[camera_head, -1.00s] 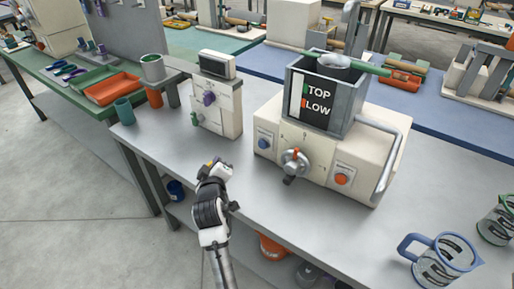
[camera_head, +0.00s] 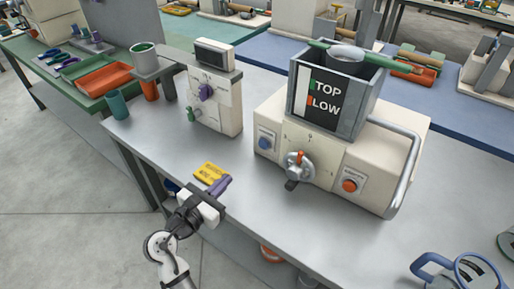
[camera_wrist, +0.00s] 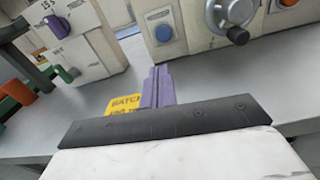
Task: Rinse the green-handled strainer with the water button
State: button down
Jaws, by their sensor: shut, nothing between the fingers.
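The strainer (camera_head: 347,56), a grey bowl with a long green handle (camera_head: 388,64), rests across the top of the grey open tank of the cream machine. The machine's front has a blue button (camera_head: 264,143) at left and an orange button (camera_head: 349,186) at right; their labels are too small to read. The blue button also shows in the wrist view (camera_wrist: 164,33). My gripper (camera_head: 222,181) is shut and empty, its purple fingers (camera_wrist: 157,88) near the table's front edge, apart from the machine and to the left of and nearer than the blue button.
A yellow card (camera_head: 209,173) lies by my fingers. A grey lever dial (camera_head: 295,165) sits between the buttons. A cream unit with a purple knob (camera_head: 206,92) stands at left. A blue-handled jug (camera_head: 455,272) stands at front right. The table between my gripper and the machine is clear.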

jog(key=shift+s+d+r+n+h, duration=0.1)
jog(key=shift+s+r+n+h, duration=0.1)
jog(key=shift+s+n+h, duration=0.1)
jog(key=p, duration=0.3)
send_near(262, 145)
jog(key=x, duration=0.5)
jog(key=shift+w+d+r, duration=0.15)
jog(key=shift+w+d, duration=0.4)
jog(key=shift+w, duration=0.2)
